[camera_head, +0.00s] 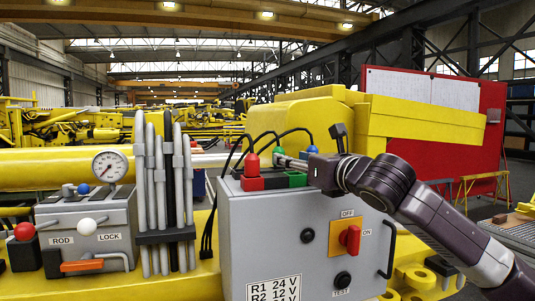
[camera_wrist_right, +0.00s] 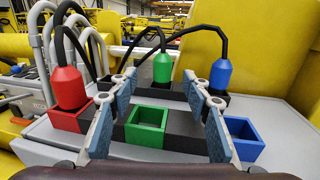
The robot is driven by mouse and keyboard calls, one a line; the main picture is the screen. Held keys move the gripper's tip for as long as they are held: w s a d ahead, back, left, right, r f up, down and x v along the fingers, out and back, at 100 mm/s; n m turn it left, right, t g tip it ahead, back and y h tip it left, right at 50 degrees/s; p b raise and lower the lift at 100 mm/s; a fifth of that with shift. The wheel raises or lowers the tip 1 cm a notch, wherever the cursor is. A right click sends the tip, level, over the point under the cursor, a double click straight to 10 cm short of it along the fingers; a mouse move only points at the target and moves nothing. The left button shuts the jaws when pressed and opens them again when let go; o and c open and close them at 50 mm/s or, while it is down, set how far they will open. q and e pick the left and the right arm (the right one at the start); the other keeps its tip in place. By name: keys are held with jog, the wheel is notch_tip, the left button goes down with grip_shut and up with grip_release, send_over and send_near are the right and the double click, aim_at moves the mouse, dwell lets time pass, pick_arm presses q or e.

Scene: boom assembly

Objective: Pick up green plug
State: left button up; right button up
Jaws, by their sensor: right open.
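The green plug (camera_wrist_right: 162,68) stands upright at the back of the grey box top, with a black cable rising from it; it also shows in the head view (camera_head: 279,150). My right gripper (camera_wrist_right: 160,76) is open, with its fingertips to the left and right of the green plug in the wrist view and visible gaps on both sides. In the head view my right gripper (camera_head: 289,161) comes in from the right at plug height. The square green socket (camera_wrist_right: 148,127) is empty and lies between the fingers, nearer the wrist camera. My left gripper is not in view.
A red plug (camera_wrist_right: 68,88) with a red socket (camera_wrist_right: 75,119) is at the left. A blue plug (camera_wrist_right: 221,74) with an empty blue socket (camera_wrist_right: 243,138) is at the right. Black cables arch above the plugs. The grey control box (camera_head: 290,235) has a red switch (camera_head: 350,239).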

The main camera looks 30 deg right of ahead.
aim_at(282, 152)
jog(key=w+p, duration=0.1)
jog(key=w, duration=0.1)
jog(key=w+p, duration=0.1)
jog(key=w, duration=0.1)
jog(key=w+p, duration=0.1)
jog(key=w, duration=0.1)
jog(key=shift+w+d+r, duration=0.25)
jog(key=shift+d, duration=0.15)
jog(key=shift+w+f+p, duration=0.1)
jog(key=shift+w+p, duration=0.2)
jog(key=shift+w, duration=0.05)
jog(key=shift+s+d, duration=0.1)
jog(key=shift+d, duration=0.05)
jog(key=shift+c, duration=0.2)
jog(key=shift+c, duration=1.2)
grip_shut()
jog(key=shift+r, duration=0.2)
notch_tip(282, 152, up, 20)
jog(key=shift+f+b, duration=0.15)
jog(key=shift+b, duration=0.3)
